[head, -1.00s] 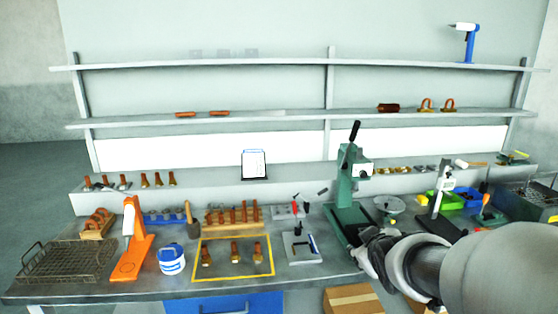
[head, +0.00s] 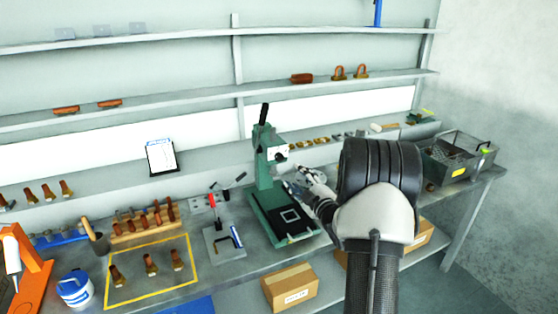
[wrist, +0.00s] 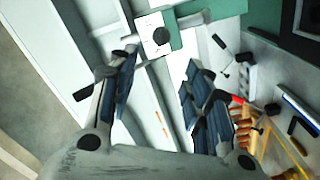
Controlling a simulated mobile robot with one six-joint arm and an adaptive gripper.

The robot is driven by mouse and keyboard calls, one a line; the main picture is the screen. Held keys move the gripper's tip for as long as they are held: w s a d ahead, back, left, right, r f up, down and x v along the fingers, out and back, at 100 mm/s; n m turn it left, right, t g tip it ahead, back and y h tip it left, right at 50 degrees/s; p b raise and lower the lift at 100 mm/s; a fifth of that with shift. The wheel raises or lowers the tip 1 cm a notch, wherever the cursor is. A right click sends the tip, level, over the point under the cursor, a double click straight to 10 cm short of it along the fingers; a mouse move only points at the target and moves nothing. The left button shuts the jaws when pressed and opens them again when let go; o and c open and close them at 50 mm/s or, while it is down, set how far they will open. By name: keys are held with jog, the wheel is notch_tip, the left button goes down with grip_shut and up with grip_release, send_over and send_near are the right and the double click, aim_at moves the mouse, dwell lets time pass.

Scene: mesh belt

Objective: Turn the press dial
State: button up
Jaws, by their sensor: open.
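The green press (head: 268,185) stands on the bench in the middle of the head view, with a black lever handle at its top. A white dial plate (head: 278,154) is on its head. In the wrist view the white dial plate (wrist: 155,36) with a dark centre spot lies just beyond the fingertips, near the top. My gripper (wrist: 160,64) is open and empty, with a blue-padded finger on each side. In the head view my gripper (head: 304,180) is just right of the press head, partly hidden by my arm. I cannot tell whether a finger touches the dial.
A small fixture with a red-handled clamp (head: 213,206) stands left of the press. A yellow-framed area (head: 193,262) holds wooden-handled stamps. A wire basket (head: 440,165) is at the bench's right end. A cardboard box (head: 290,287) sits below the bench. Shelves run along the wall behind.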

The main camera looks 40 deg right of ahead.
aim_at(279, 158)
jog(key=b+x, duration=0.1)
jog(key=x, duration=1.2)
jog(key=shift+w+d+f, duration=0.1)
jog(key=shift+w+d, duration=0.05)
jog(key=shift+w, duration=0.15)
jog(key=c, duration=1)
